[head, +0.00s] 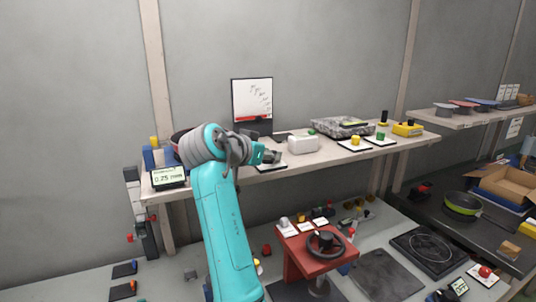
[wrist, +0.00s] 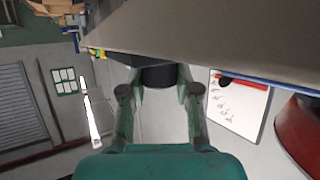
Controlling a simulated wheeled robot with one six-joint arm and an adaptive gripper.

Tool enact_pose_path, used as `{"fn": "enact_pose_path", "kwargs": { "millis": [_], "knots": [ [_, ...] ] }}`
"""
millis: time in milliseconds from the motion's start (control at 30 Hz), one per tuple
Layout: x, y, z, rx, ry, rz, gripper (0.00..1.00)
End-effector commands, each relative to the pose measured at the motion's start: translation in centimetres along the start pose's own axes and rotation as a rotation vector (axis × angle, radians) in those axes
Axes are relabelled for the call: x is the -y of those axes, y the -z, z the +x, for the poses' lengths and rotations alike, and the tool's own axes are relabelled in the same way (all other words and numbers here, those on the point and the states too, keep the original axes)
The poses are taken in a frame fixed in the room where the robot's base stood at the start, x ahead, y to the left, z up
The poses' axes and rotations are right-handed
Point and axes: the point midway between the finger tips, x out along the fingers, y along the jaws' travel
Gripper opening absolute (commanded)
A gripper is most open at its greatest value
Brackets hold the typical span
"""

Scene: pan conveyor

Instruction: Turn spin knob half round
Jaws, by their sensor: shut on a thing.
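My gripper (head: 264,155) is at the shelf's front edge in the head view, pointing right. In the wrist view my gripper (wrist: 158,88) is shut on a dark round knob (wrist: 157,75), with one finger on each side of it. I take this as the spin knob (head: 273,157), which shows in the head view as a small dark shape just past the fingers, above a pale plate. The fingers and my arm hide part of it. I see no mark that tells how far it is turned.
The shelf (head: 310,159) also bears a white rounded box (head: 303,144), a yellow knob (head: 356,140) and a green knob (head: 381,135) on white plates. A display (head: 168,177) stands left of my arm. A red stand with a black handwheel (head: 325,243) is below.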

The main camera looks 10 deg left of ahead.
Motion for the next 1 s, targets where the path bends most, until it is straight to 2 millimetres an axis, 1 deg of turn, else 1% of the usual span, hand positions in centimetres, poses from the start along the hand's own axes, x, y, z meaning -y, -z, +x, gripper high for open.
{"fn": "enact_pose_path", "kwargs": {
  "millis": [200, 233, 267, 300, 333, 633, 733, 867, 1000],
  "knots": [
    [0.0, 0.0, 0.1, 0.0, 0.001, -0.001, 0.0],
    [0.0, 0.0, 0.1, 0.0, 0.001, -0.001, 0.34],
    [0.0, 0.0, 0.1, 0.0, 0.001, -0.001, 0.41],
    [0.0, 0.0, 0.1, 0.0, 0.001, -0.001, 0.51],
    [0.0, 0.0, 0.1, 0.0, 0.001, -0.001, 0.58],
    [0.0, 0.0, 0.0, 0.0, 0.001, -0.001, 0.58],
    [0.1, 0.0, -0.6, -0.001, 0.002, -0.001, 0.58],
    [0.1, 0.0, -2.3, -0.001, 0.003, -0.001, 0.58],
    [0.1, 0.0, -5.0, -0.002, 0.004, 0.0, 0.58]
  ]
}}
